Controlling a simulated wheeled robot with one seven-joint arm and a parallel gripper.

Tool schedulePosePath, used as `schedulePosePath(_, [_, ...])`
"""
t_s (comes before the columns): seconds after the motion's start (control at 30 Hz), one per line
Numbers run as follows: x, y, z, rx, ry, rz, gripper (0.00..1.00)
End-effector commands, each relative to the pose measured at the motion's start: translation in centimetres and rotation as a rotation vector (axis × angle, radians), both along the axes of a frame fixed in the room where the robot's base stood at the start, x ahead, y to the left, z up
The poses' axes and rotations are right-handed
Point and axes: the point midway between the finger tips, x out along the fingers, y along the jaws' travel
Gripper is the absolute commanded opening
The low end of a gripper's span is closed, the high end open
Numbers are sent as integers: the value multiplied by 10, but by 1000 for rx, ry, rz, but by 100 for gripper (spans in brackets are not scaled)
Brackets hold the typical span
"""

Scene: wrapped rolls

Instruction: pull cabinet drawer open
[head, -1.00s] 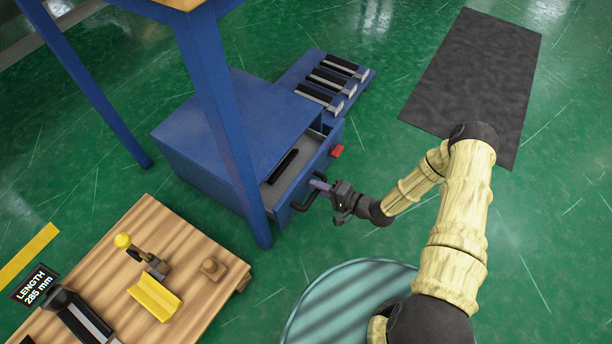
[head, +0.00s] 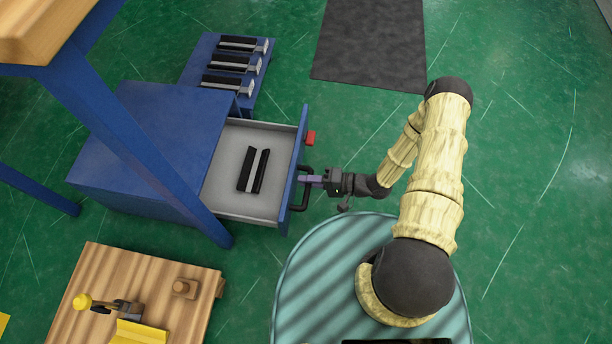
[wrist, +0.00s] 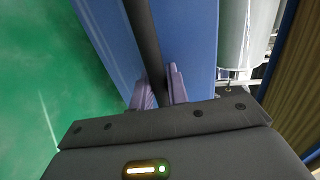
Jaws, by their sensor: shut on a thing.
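The blue cabinet (head: 150,135) stands on the green floor, partly behind a blue table leg. Its drawer (head: 225,190) is well open, with a grey inside and a blue front. A black and silver piece (head: 253,170) lies in the drawer. My gripper (head: 308,180) is shut on the black drawer handle (head: 300,202) at the right side of the drawer front. In the wrist view the handle (wrist: 145,40) runs between the two purple fingers (wrist: 158,88), with the blue drawer front behind it.
A blue rack (head: 232,70) with several black and silver pieces lies behind the cabinet. A red block (head: 310,138) sits at the drawer front. A wooden board (head: 150,270) with a yellow-knobbed clamp is at lower left. A dark mat (head: 370,45) lies at the back. Floor right of the arm is clear.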

Motion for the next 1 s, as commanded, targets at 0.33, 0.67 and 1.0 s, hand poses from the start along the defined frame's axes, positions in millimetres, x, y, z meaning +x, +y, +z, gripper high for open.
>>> schedulePosePath(0.33, [0, -1, -1, -3, -2, 2, 0])
schedulePosePath(0.67, [0, -1, 0, -2, -2, 0, 35])
schedulePosePath(1.0, [-2, -23, 7, -4, -1, -3, 35])
